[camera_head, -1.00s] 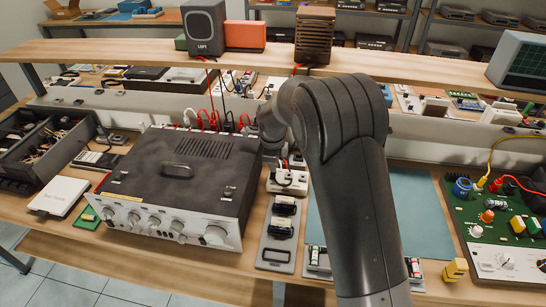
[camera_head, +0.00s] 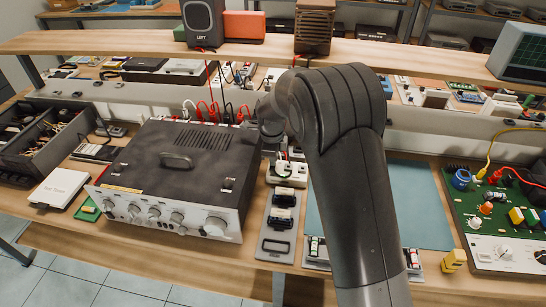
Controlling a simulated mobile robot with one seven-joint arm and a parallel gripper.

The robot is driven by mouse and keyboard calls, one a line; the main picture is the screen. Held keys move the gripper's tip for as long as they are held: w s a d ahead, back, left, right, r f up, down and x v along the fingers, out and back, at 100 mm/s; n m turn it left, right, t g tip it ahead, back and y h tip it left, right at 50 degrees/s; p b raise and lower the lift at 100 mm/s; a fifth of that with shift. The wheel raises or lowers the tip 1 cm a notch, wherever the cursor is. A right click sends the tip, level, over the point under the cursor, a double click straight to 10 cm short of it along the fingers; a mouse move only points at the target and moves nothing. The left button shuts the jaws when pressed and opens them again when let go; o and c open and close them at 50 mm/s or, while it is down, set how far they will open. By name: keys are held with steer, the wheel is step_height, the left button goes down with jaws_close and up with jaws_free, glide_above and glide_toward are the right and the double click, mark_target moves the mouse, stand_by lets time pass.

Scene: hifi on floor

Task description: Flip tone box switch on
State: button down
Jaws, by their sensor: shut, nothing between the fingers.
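A flat white box (camera_head: 61,187) with a small label lies on the bench at the left, beside the amplifier. The label seems to read something like "Test Tones", so it may be the tone box. I cannot make out a switch on it or its position. My gripper (camera_head: 271,133) is partly visible beyond my arm, near the right rear corner of the amplifier (camera_head: 177,162). It is shut and empty, well to the right of the white box. My arm hides part of what lies around the fingers.
A white power strip (camera_head: 291,173) and a grey tray (camera_head: 276,244) lie right of the amplifier. Cables rise behind it. A shelf (camera_head: 120,43) carries a speaker (camera_head: 203,23). A green circuit board (camera_head: 500,214) is at the right. The blue mat (camera_head: 420,207) has bare room.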

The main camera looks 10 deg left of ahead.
steer(key=shift+s, duration=0.4)
steer(key=shift+r, duration=0.15)
step_height(320, 180, up, 14)
steer(key=w, duration=0.1)
steer(key=shift+w, duration=0.35)
steer(key=s+d+r+n+t+y, duration=0.1)
steer(key=s+d+r+n, duration=0.3)
steer(key=s+d+r, duration=0.4)
steer(key=s+d+r+n+t, duration=0.1)
steer(key=s+d+r+n, duration=0.25)
steer(key=s+d, duration=0.4)
steer(key=s+d+f+n+t, duration=0.1)
steer(key=s+d+n, duration=0.4)
steer(key=s, duration=0.4)
steer(key=s+d+f+n+t+h, duration=0.1)
steer(key=s+d+f+n, duration=0.1)
steer(key=s+d+n, duration=0.3)
steer(key=s+d, duration=0.1)
steer(key=s, duration=0.3)
steer(key=shift+s+d+f, duration=0.15)
steer(key=shift+s, duration=0.1)
